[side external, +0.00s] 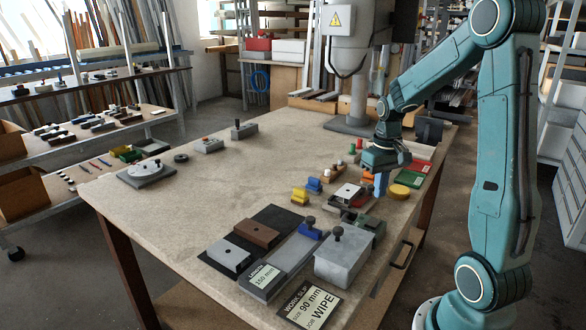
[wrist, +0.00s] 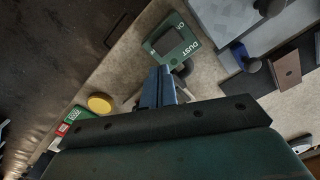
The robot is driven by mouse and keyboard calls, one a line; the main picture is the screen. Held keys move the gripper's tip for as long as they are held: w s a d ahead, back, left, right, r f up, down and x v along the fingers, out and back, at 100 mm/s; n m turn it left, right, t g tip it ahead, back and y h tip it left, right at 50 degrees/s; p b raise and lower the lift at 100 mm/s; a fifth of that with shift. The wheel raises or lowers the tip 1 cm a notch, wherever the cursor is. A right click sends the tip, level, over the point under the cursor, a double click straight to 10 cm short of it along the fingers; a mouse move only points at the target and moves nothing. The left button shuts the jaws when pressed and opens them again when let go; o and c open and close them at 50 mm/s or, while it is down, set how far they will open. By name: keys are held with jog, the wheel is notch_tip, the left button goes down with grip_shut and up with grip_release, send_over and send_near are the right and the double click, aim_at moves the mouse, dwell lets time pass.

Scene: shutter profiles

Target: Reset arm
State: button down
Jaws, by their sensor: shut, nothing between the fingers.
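My gripper (side external: 380,188) hangs from the teal arm over the right side of the workbench, with its blue fingers pointing down. In the wrist view my gripper (wrist: 161,82) shows its two fingers pressed together with nothing between them. A yellow round piece (side external: 399,192) is just right of the fingers and also shows in the wrist view (wrist: 100,104). A green piece marked DUST (wrist: 190,57) lies beyond the fingertips in the wrist view. I cannot tell the exact height of the fingertips above the bench.
Small yellow (side external: 299,195) and blue blocks stand left of my gripper. The bench middle (side external: 240,175) is clear.

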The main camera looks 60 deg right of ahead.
jog(key=s+a+r+n+t, duration=0.2)
jog(key=a+r, duration=0.2)
jog(key=a, duration=0.3)
jog(key=s+a+r+n+t, duration=0.1)
jog(key=s+a+r+n, duration=0.1)
jog(key=a, duration=0.6)
jog(key=s+a+r+n+t, duration=0.2)
jog(key=s+a+r, duration=0.2)
jog(key=a+r, duration=0.2)
jog(key=shift+s+a+t, duration=0.25)
jog(key=shift+a+t, duration=0.05)
jog(key=shift+a, duration=0.9)
